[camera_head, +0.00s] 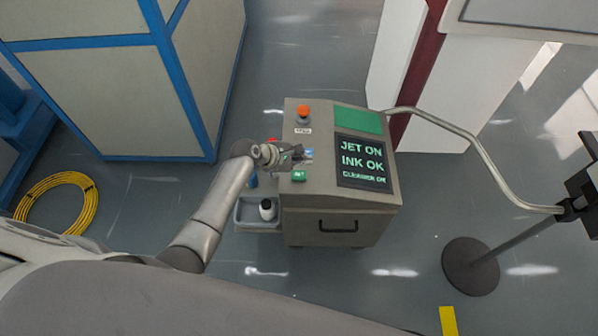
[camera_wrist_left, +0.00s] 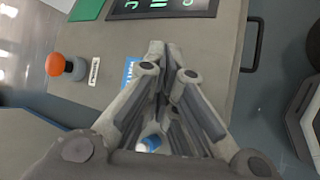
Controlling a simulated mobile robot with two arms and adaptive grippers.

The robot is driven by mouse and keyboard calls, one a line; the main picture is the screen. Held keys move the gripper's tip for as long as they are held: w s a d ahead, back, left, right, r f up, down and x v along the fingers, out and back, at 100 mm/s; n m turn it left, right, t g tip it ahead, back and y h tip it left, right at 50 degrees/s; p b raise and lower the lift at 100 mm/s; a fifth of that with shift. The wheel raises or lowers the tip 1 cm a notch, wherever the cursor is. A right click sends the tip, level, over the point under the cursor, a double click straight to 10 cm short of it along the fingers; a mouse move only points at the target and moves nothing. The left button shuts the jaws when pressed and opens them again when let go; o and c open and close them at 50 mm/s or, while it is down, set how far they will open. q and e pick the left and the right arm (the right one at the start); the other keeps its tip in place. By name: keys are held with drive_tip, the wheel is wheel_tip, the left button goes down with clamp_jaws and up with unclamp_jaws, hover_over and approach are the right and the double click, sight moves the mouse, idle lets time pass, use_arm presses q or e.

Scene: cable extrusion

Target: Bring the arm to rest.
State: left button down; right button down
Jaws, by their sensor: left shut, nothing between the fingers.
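My left arm reaches in from the left in the head view, and its gripper (camera_head: 293,153) is over the left part of the grey machine's top (camera_head: 322,206). In the left wrist view the gripper's fingers (camera_wrist_left: 163,50) come together at the tips, with nothing held between them. The gripper is close above the panel; I cannot tell whether it touches it. A green button (camera_head: 299,175) and a blue label (camera_head: 308,154) are beside the fingers. The blue label also shows in the left wrist view (camera_wrist_left: 130,70), partly hidden by a finger. My right gripper is not in view.
An orange knob (camera_head: 303,111) and a lit screen (camera_head: 363,162) reading JET ON, INK OK are on the machine. A side tray (camera_head: 246,222) holds a white bottle (camera_head: 267,209). A bent pipe (camera_head: 470,146) crosses at right. A yellow cable coil (camera_head: 88,205) lies at left.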

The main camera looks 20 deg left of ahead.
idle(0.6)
use_arm(q)
drive_tip(key=s+r+m+g+y, duration=0.1)
drive_tip(key=s+m+g+y, duration=0.1)
drive_tip(key=s+m, duration=1.15)
drive_tip(key=s+a+r+m+g+y, duration=0.15)
drive_tip(key=s+r+m, duration=0.3)
drive_tip(key=s, duration=0.45)
drive_tip(key=s+a+r+m+y, duration=0.25)
drive_tip(key=s+r, duration=0.25)
drive_tip(key=s, duration=0.4)
wheel_tip(320, 180, down, 27)
drive_tip(key=s+m+g+b, duration=0.1)
drive_tip(key=s+g+b, duration=0.1)
drive_tip(key=s+a+f+b, duration=0.1)
drive_tip(key=s+a+f, duration=0.2)
drive_tip(key=s+f, duration=1.3)
wheel_tip(320, 180, down, 3)
drive_tip(key=shift+s+r+g, duration=0.1)
drive_tip(key=shift+s+g, duration=0.25)
